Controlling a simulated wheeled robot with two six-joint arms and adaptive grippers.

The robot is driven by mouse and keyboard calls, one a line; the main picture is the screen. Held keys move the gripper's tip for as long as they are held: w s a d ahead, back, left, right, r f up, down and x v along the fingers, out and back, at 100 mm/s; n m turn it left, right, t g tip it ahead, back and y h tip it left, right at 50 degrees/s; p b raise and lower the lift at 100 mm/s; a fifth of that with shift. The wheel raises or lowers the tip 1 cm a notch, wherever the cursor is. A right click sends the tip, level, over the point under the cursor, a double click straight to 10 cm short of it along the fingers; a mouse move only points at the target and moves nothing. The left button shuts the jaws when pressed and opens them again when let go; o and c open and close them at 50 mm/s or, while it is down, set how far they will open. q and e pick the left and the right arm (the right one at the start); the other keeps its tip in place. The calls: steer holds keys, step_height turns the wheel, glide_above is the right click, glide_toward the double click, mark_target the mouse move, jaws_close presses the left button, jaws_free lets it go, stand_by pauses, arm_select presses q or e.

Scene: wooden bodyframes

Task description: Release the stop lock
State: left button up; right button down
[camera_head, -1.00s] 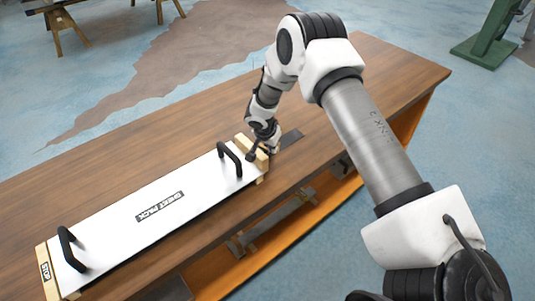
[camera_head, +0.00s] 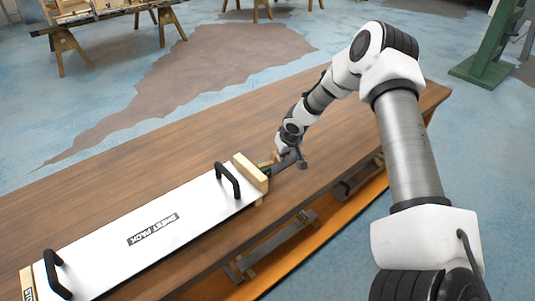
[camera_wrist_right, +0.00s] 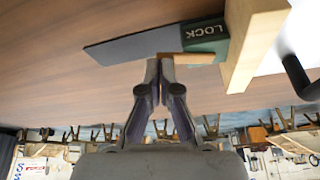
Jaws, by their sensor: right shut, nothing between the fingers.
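A white sheet pack panel (camera_head: 150,235) with two black handles lies on the wooden bench. A pale wooden end block (camera_head: 250,172) stands at its right end and also shows in the wrist view (camera_wrist_right: 256,45). A green piece marked LOCK (camera_wrist_right: 207,33) sits against this block, with a flat dark plate (camera_wrist_right: 130,47) extending from it. A small wooden tab (camera_wrist_right: 192,58) lies beside the green piece. My right gripper (camera_wrist_right: 162,66) is shut and empty, its fingertips close by the tab; contact cannot be told. In the head view it (camera_head: 287,158) is just beyond the end block.
The wooden bench top (camera_head: 340,120) is clear towards the back right. Another wooden stop (camera_head: 27,284) is at the panel's left end. A lower orange shelf (camera_head: 300,255) holds metal parts. Trestles (camera_head: 70,50) and a green stand (camera_head: 485,60) are farther off.

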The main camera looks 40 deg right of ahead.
steer(key=shift+w+a, duration=0.2)
steer(key=shift+a, duration=0.05)
steer(key=shift+w+a+b, duration=0.3)
steer(key=shift+a+b, duration=0.05)
steer(key=shift+a, duration=0.05)
stand_by(0.3)
